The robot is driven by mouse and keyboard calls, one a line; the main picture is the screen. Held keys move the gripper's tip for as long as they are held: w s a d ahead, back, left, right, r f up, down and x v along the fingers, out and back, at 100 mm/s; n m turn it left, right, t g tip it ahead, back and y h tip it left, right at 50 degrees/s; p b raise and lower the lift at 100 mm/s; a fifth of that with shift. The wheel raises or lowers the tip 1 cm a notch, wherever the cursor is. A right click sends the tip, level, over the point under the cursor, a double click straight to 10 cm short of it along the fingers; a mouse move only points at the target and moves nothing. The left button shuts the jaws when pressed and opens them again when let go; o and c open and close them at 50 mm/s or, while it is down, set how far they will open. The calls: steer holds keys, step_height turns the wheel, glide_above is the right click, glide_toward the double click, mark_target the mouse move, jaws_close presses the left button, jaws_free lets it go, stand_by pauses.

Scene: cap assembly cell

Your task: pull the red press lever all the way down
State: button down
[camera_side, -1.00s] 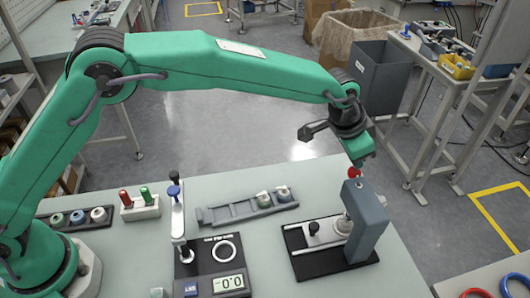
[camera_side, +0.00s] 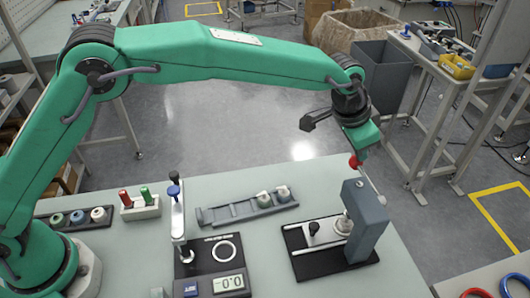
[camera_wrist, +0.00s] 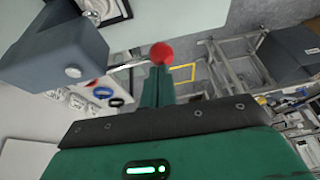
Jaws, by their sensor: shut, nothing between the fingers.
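The press (camera_side: 366,225) is a grey block standing on a black base at the right of the bench. Its lever is a thin metal rod ending in a red ball knob (camera_side: 354,161), with the rod slanting up and away from the press's side. In the wrist view the knob (camera_wrist: 162,53) shows at the tip of my gripper and the rod runs left to a pivot on the press (camera_wrist: 60,45). My gripper (camera_side: 360,150) is shut and empty, right at the knob. I cannot tell whether it touches the knob.
A plunger and round metal piece (camera_side: 343,224) sit on the press base. A grey rail with two caps (camera_side: 245,209) lies to the left, near a scale (camera_side: 215,290) and a rack with red and green pins (camera_side: 140,207). Floor lies beyond the bench edge.

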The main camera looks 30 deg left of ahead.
steer(key=shift+w+a+r, duration=0.15)
steer(key=shift+r, duration=0.6)
steer(key=shift+w+a+r, duration=0.1)
steer(key=shift+r, duration=0.75)
steer(key=shift+s+d+r, duration=0.1)
steer(key=shift+r, duration=1.35)
step_height(320, 180, up, 5)
steer(key=shift+f, duration=0.1)
